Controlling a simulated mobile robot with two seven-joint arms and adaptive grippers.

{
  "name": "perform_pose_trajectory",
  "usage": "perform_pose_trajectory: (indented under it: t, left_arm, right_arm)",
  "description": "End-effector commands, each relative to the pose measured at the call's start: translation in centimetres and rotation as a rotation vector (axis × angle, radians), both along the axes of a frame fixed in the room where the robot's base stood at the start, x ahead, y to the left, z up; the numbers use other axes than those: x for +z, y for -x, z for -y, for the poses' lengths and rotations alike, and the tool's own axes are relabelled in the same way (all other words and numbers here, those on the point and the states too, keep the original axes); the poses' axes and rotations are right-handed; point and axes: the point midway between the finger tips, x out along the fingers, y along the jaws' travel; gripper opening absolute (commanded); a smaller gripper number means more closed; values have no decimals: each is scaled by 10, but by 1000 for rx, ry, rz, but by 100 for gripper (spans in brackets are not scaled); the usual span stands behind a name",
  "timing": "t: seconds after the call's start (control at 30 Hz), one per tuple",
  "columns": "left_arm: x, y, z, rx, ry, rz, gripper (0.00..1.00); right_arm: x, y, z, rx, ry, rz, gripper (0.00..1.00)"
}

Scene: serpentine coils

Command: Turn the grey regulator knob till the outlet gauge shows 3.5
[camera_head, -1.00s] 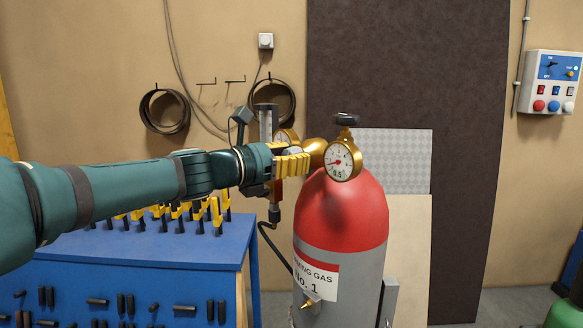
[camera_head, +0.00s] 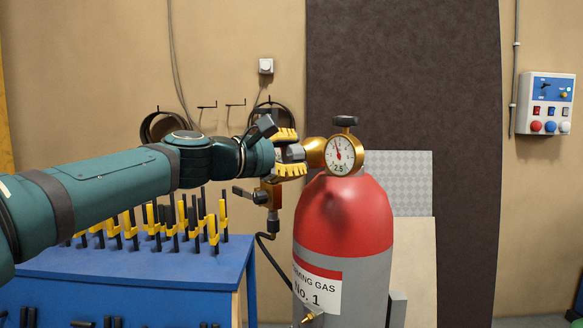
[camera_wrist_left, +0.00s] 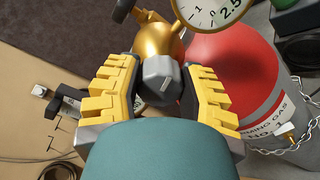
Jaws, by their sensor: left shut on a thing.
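The grey regulator knob (camera_head: 290,153) sits on the left end of the brass regulator (camera_head: 315,152) on top of the red and grey gas cylinder. My left gripper (camera_head: 288,153) is shut on the knob, one yellow finger above it and one below. In the left wrist view the grey knob (camera_wrist_left: 158,82) lies between the two yellow fingers. The front round gauge (camera_head: 339,155) shows 2.5 on its face, its needle pointing up and slightly left. The same gauge is cut off at the top of the wrist view (camera_wrist_left: 208,8). My right gripper is not in view.
The cylinder (camera_head: 345,218) has a black top handwheel (camera_head: 345,121). A hanging lever valve (camera_head: 270,194) and hose are just below my gripper. A blue bench (camera_head: 150,262) with several yellow-and-black clamps stands under my left arm. A control box (camera_head: 546,104) is on the right wall.

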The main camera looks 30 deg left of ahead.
Motion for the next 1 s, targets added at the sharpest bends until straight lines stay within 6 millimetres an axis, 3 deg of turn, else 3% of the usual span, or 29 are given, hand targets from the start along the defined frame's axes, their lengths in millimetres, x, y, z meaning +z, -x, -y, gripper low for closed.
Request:
perform_pose_trajectory:
  t: [0.5,1.0]
  left_arm:
    - [2,1,1,2,-367,132,4]
    - [2,1,1,0,-464,163,4]
  right_arm:
    - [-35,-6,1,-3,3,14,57]
    - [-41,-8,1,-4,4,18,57]
